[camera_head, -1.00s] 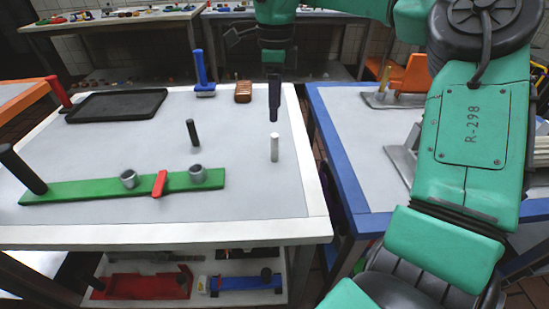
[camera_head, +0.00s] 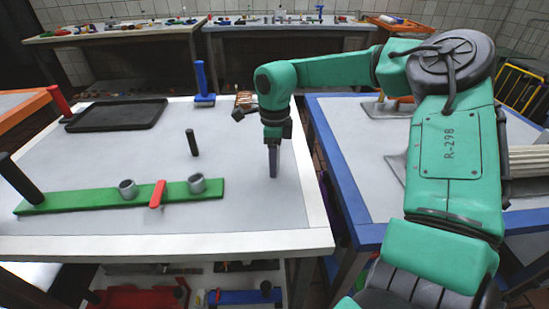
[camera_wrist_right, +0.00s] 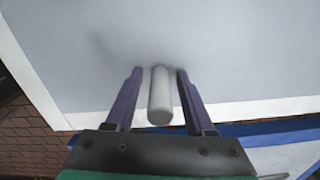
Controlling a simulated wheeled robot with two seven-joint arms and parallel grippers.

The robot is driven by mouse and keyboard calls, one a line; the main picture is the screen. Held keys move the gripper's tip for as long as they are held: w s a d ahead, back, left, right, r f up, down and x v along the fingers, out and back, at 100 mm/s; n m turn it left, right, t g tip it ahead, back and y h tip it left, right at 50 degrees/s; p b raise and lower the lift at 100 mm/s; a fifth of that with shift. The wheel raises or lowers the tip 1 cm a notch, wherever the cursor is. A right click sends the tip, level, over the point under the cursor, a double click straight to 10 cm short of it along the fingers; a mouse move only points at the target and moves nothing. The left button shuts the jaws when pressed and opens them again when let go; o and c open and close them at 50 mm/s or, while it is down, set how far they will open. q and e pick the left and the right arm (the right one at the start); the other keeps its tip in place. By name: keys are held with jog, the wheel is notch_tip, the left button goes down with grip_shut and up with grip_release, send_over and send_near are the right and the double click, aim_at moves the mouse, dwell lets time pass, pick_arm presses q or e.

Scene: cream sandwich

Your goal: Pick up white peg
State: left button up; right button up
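The white peg (camera_wrist_right: 160,95) shows in the right wrist view between the two fingers of my right gripper (camera_wrist_right: 159,71). The fingers are apart, with a gap on the peg's left and a narrower one on its right. In the head view my right gripper (camera_head: 273,161) points down at the right part of the white-edged table (camera_head: 215,242), its tips near the grey top. The peg is hidden behind the fingers there. My left gripper is not in view.
A black peg (camera_head: 192,143) stands left of my right gripper. A green board (camera_head: 85,197) with grey rings and a red piece lies at the front left. A black tray (camera_head: 117,114) and a blue-handled tool (camera_head: 203,82) are farther back. A blue-edged table (camera_head: 345,185) stands at right.

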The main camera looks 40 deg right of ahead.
grip_shut()
notch_tip(320, 180, up, 10)
jog(key=shift+r+p, duration=0.1)
jog(key=shift+p, duration=0.3)
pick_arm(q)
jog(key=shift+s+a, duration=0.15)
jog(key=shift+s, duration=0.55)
